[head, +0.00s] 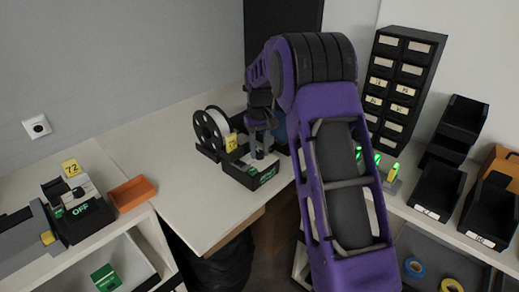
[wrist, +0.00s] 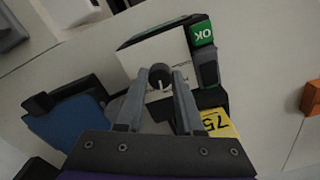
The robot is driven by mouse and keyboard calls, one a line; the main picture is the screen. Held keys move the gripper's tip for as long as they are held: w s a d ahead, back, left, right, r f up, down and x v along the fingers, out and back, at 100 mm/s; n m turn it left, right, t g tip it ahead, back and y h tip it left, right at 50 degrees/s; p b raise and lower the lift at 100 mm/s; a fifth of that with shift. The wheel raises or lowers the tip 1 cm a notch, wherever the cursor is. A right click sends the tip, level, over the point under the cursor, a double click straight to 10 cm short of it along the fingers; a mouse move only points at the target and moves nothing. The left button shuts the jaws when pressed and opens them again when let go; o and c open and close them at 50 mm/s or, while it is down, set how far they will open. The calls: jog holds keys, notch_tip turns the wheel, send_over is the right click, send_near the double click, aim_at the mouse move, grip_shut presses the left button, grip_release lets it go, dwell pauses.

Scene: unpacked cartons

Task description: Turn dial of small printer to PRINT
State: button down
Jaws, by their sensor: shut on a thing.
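The small printer (head: 241,172) is a dark box with a light top and a green label on its front, on the white bench under my arm. A round black dial (wrist: 160,73) with a white pointer mark sits between the fingertips of my gripper (wrist: 160,80). The gripper is shut on the dial, one finger on each side. The pointer faces the bottom of the wrist view. No PRINT marking can be read; my fingers cover part of the face.
A yellow tag reading 75 (wrist: 219,124) stands beside the printer. Another device labelled OFF (head: 80,208) and an orange tray (head: 132,193) are at left. Drawers (head: 400,85) and black bins (head: 437,190) are at right.

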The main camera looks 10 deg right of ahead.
aim_at(259, 152)
jog(key=m, duration=0.4)
jog(key=shift+m, duration=0.3)
jog(key=m, duration=0.3)
jog(key=shift+m, duration=0.4)
jog(key=m, duration=0.3)
jog(key=shift+m, duration=2.1)
jog(key=c, duration=0.5)
grip_release()
jog(key=shift+c, duration=0.2)
notch_tip(259, 152, up, 18)
jog(key=shift+f, duration=0.25)
